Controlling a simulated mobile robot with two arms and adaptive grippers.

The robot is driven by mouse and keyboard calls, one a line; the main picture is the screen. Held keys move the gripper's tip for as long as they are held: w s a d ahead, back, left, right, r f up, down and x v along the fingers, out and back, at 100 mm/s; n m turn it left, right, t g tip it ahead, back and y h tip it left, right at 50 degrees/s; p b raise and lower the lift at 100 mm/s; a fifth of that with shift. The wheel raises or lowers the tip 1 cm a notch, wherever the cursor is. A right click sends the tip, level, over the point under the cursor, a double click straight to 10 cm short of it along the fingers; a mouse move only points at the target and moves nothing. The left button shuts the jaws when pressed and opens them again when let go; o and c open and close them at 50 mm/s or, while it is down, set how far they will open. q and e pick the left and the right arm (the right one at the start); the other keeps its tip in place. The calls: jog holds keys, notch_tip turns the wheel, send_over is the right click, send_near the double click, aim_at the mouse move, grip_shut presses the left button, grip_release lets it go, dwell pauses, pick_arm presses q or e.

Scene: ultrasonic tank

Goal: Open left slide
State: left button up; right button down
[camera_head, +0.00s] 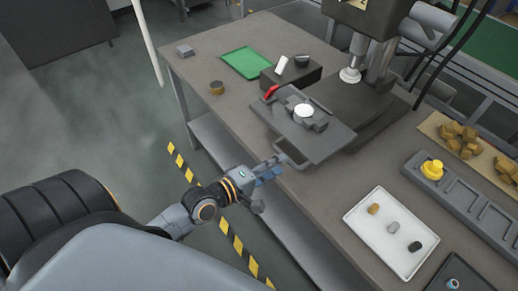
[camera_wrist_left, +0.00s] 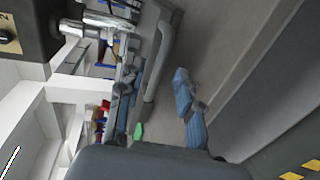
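The left slide (camera_head: 338,140) is a dark grey plate on the bench, with a fixture and a white round part on top. Its looped handle (camera_head: 291,160) sticks out over the bench's front edge. My left gripper (camera_head: 272,170) is at this handle, coming from the front left. In the left wrist view, the handle bar (camera_wrist_left: 160,65) lies ahead of the gripper, and a blue-padded finger (camera_wrist_left: 187,100) is apart from it on the right. The gripper looks open; whether the handle lies fully between the fingers is unclear. My right gripper is not in view.
A press (camera_head: 372,50) stands behind the slide. A red lever (camera_head: 271,92) is at the slide's left. A green tray (camera_head: 246,62) is at the back left. A white tray (camera_head: 365,232) with small parts and a grey rail with a yellow button (camera_head: 432,169) are right.

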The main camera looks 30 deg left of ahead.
pick_arm(q)
jog(key=v, duration=0.6)
jog(key=shift+s, duration=0.15)
dwell(0.3)
jog(key=s+a+f+m+g+y, duration=0.1)
jog(key=s+a+f+m+g, duration=0.1)
jog(key=f, duration=0.8)
jog(key=s+a+f+m+g+y, duration=0.2)
jog(key=s+f, duration=0.1)
jog(key=f, duration=0.8)
jog(key=s+a+f+m+g+y, duration=0.1)
jog(key=s+a+f+m+g, duration=0.15)
jog(key=f, duration=0.75)
jog(key=s+d+f+m+g, duration=0.2)
jog(key=s+f+m, duration=0.1)
jog(key=s+f, duration=0.3)
jog(key=s+d+f+m+g+y, duration=0.1)
jog(key=s+d+f+m+g, duration=0.1)
jog(key=s+f, duration=0.5)
jog(key=s+d+f+m+g, duration=0.2)
jog(key=s+f+m, duration=0.3)
jog(key=s, duration=0.5)
jog(key=shift+f+g, duration=0.55)
jog(key=shift+f, duration=0.2)
